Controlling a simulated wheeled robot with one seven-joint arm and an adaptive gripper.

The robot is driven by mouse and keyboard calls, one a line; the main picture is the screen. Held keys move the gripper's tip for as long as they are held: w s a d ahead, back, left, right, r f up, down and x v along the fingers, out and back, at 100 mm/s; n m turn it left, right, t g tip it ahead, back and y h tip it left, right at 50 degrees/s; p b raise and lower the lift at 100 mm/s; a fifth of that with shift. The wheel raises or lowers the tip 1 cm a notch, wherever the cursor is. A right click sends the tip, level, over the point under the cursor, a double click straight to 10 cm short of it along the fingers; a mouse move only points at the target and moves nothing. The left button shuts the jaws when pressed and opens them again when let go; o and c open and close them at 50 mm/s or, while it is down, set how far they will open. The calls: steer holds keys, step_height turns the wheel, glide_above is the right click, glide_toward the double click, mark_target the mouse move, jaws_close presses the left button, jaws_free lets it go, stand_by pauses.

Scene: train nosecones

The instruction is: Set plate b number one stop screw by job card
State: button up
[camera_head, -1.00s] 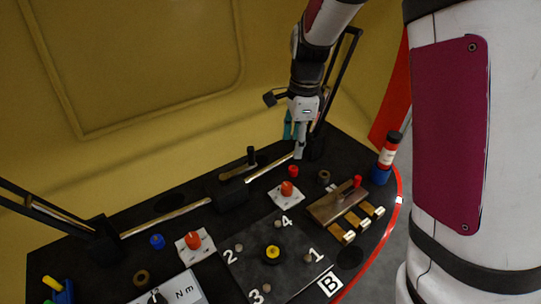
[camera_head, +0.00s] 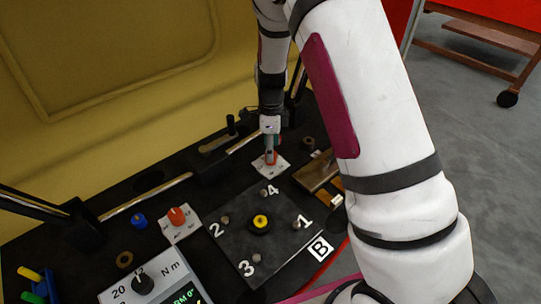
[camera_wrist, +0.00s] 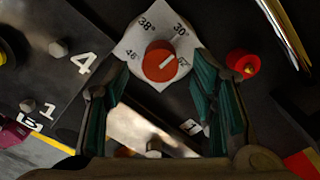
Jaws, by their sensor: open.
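Plate B (camera_head: 235,248) is a dark square plate with a yellow-topped centre knob (camera_head: 260,222) and screws numbered 1 to 4. Its number one stop screw (camera_head: 297,225) stands at the right corner, and also shows at the left of the wrist view (camera_wrist: 28,105). The knob's white line points up and right. I cannot tell whether the fingers touch it.
A second red-knobbed dial (camera_head: 177,217) and a torque unit marked N m (camera_head: 143,285) with a partly cut-off screen stand to the left. A red button (camera_wrist: 243,64) lies right of the fingers. My arm hides much of the brass-and-wood block (camera_head: 316,172).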

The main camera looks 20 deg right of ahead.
steer(key=shift+f, duration=1.75)
steer(key=c, duration=1.1)
